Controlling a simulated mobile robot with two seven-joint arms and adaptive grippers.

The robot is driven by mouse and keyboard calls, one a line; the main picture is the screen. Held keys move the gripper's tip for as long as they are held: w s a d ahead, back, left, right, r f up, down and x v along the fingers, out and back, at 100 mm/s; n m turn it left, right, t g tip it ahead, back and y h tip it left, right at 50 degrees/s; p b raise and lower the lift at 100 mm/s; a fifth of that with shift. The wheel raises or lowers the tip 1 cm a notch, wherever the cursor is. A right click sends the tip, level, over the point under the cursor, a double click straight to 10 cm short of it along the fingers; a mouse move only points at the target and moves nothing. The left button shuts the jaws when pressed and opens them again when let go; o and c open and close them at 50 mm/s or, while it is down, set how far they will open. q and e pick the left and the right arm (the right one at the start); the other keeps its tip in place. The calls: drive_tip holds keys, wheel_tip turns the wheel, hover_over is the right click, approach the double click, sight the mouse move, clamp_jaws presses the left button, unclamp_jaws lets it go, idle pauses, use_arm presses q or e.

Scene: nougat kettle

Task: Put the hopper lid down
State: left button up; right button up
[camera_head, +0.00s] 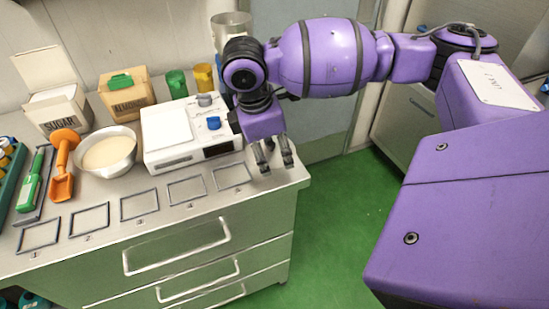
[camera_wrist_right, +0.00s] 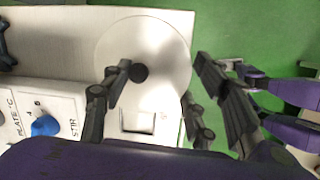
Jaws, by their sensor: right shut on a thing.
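The hopper lid (camera_wrist_right: 165,50) is a pale round disc with a dark knob near its middle. In the right wrist view it shows between and beyond the fingers of my right gripper (camera_wrist_right: 162,72), over the counter's end, its right edge against the green floor. The gripper is shut on the lid, though the exact contact is hard to see. In the head view my right gripper (camera_head: 276,160) points down over the counter's front right corner. The lid cannot be made out there. My left gripper is not in view.
The white hot-plate unit (camera_head: 168,135) with a blue knob stands left of the gripper. Several outlined frames, such as one (camera_head: 232,177) near the gripper, line the counter's front. A bowl (camera_head: 108,152), orange scoop (camera_head: 62,165), cartons and cups crowd the back and left.

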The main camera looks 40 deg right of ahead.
sight(270, 156)
drive_tip(key=shift+w+d+f, duration=0.2)
drive_tip(key=shift+w+f, duration=0.05)
drive_tip(key=shift+f, duration=0.2)
drive_tip(key=x, duration=0.3)
drive_tip(key=shift+w+a+f, duration=0.15)
drive_tip(key=shift+a+f, duration=0.05)
drive_tip(key=shift+f, duration=0.3)
drive_tip(key=shift+f, duration=0.25)
drive_tip(key=o, duration=1.5)
